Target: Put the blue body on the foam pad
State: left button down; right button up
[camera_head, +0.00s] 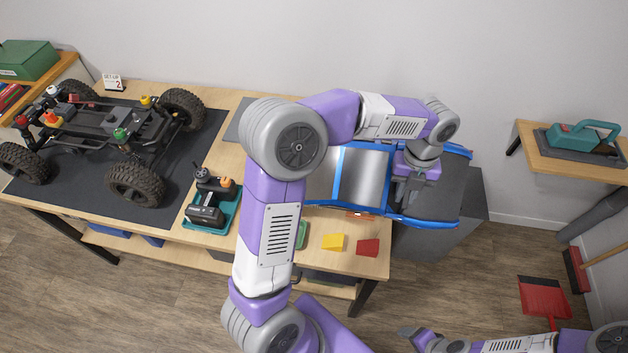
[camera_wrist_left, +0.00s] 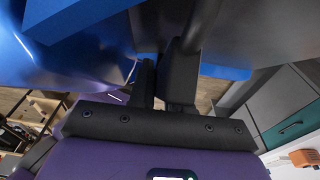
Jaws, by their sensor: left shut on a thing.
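The blue body (camera_head: 386,180), a car shell with blue edges and silver-grey panels, spans the table's right end and the space beyond it. My left gripper (camera_head: 403,192) is over the body and shut on it. In the left wrist view the body's blue underside or edge (camera_wrist_left: 80,20) fills the top, close to the gripper fingers (camera_wrist_left: 165,85); the exact grip is partly hidden. A flat grey sheet (camera_head: 240,120), perhaps the foam pad, shows on the table left of the body, mostly hidden by my arm. My right gripper (camera_head: 412,334) is low at the bottom, away from the body.
A black crawler chassis (camera_head: 110,130) stands on a dark mat at left. A teal tray with tools (camera_head: 208,205), a yellow block (camera_head: 333,241) and a red block (camera_head: 368,247) lie along the front edge. A grey cabinet (camera_head: 473,210) stands right of the table.

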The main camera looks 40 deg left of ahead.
aim_at(399, 208)
pick_arm(q)
jog(key=shift+w+r, duration=0.1)
jog(key=shift+r, duration=0.05)
jog(key=shift+f, duration=0.2)
jog(key=f, duration=0.1)
jog(key=f+b, duration=0.1)
jog(key=f, duration=0.2)
jog(key=shift+s, duration=0.25)
jog(key=shift+f+b, duration=0.95)
jog(key=shift+f, duration=1.8)
